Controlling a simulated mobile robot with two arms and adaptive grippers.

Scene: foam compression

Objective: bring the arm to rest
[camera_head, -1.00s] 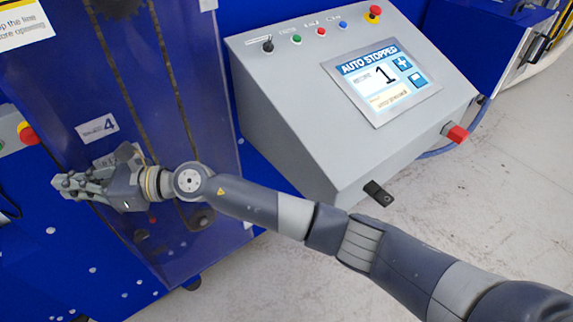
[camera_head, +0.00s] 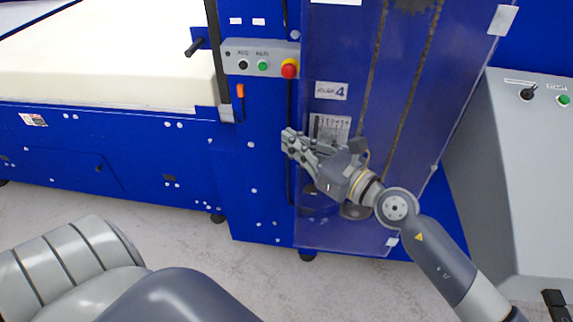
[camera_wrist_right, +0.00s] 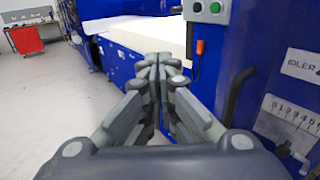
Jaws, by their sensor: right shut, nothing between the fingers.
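My right gripper (camera_head: 288,142) is shut and empty in the head view, in front of the blue machine column and its translucent blue guard (camera_head: 350,60). Its fingers point left, just below the small grey button panel (camera_head: 262,58). In the right wrist view my right gripper (camera_wrist_right: 158,62) shows its fingertips together with nothing between them. The right arm comes in from the lower right. Grey links of my own body fill the lower left of the head view; my left gripper does not show.
A cream foam block (camera_head: 110,60) lies on the blue machine bed (camera_head: 110,150) at the left. The grey control console (camera_head: 520,150) stands at the right. A red cabinet (camera_wrist_right: 25,40) is far back in the wrist view. Open floor (camera_wrist_right: 50,100) lies left of the gripper there.

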